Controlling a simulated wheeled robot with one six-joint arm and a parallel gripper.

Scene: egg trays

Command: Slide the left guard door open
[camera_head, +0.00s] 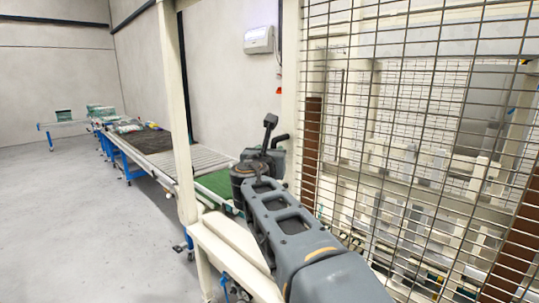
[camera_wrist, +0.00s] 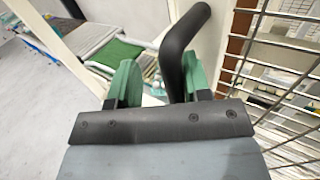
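The guard door is a wire-mesh panel with a cream upright edge post (camera_head: 291,75) on the right of the head view. Its mesh also shows at the right of the wrist view (camera_wrist: 262,70). A black bent bar handle (camera_head: 281,139) sits by that post. In the wrist view the handle (camera_wrist: 175,62) stands between the two green fingers of my gripper (camera_wrist: 158,80). It lies close to the right finger, with a visible gap to the left finger. My gripper looks open around it. The lower end of the handle is hidden behind the gripper body.
A cream frame post (camera_head: 180,110) and a low cream rail stand left of my arm. A conveyor (camera_head: 195,160) with a green belt section (camera_head: 217,184) runs behind them. Machinery shows through the mesh. The grey floor (camera_head: 90,220) at left is clear.

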